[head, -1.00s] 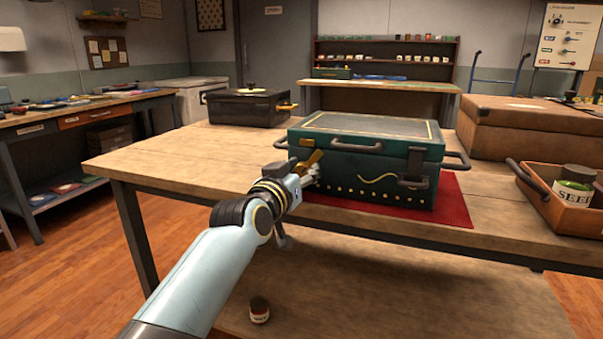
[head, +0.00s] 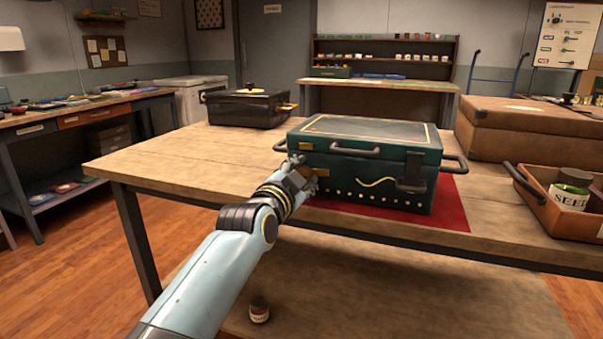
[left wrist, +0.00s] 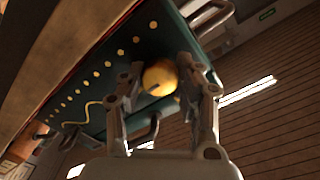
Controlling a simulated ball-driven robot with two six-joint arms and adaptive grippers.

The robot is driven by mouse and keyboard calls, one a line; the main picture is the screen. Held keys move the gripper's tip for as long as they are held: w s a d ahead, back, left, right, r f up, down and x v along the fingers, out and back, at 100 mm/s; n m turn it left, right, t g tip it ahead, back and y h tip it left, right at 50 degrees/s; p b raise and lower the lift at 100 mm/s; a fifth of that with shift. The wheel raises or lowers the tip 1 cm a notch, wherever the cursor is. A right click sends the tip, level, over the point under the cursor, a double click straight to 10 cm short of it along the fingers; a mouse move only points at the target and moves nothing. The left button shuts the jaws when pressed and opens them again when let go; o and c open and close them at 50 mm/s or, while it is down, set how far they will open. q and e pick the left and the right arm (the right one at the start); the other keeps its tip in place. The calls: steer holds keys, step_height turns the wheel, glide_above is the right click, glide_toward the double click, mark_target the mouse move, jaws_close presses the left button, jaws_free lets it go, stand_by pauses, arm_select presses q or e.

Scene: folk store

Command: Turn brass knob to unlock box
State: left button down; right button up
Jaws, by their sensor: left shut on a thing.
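A dark green box (head: 345,182) with yellow trim, brass studs and dark handles stands closed on a red mat (head: 453,208) on the wooden table. My left gripper (head: 303,172) is at the left part of the box's front face. In the left wrist view, the round brass knob (left wrist: 160,77) with a dark slot lies between the two fingers of my left gripper (left wrist: 163,90). The fingers are closed around the knob. In the head view the gripper hides the knob. My right gripper is not in view.
A black box (head: 248,108) stands behind on the left of the table (head: 180,155). A brown case (head: 530,128) and a wooden tray (head: 540,205) with a labelled tin (head: 570,192) are at the right. The table's left part is clear.

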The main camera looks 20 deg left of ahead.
arm_select(q)
steer(key=shift+f+m, duration=0.15)
steer(key=shift+m, duration=0.35)
steer(key=c, duration=0.9)
jaws_free()
steer(key=shift+s, duration=0.1)
steer(key=s, duration=1.1)
steer(key=shift+s+a+r, duration=0.2)
steer(key=shift+s+r, duration=0.15)
steer(key=shift+s, duration=0.05)
